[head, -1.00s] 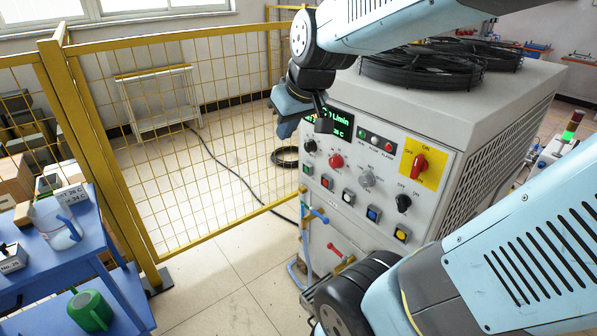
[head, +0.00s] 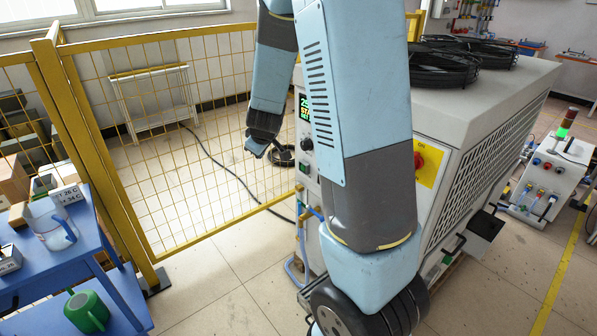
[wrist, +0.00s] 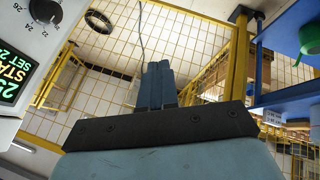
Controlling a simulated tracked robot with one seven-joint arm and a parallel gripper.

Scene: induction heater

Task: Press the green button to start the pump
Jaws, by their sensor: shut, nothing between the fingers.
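The grey pump cabinet (head: 500,85) stands at the centre right in the head view. My arm covers most of its control panel. A narrow left strip shows part of the display (head: 305,108), a black knob (head: 306,145) and the green button (head: 304,168) below it. The wrist view shows the display (wrist: 10,80), with part of "STA" and "SET 2", and the knob (wrist: 45,12); the green button is not visible there. My gripper (head: 256,151) is shut and empty, left of the panel and apart from it. Its fingers (wrist: 160,68) are together in the wrist view.
A yellow mesh fence (head: 180,130) runs behind and left of my gripper. A blue table (head: 95,250) with a jug (head: 55,232) and a green watering can (head: 88,311) is at lower left. A black hose (head: 225,165) lies on the floor. Free floor lies between table and cabinet.

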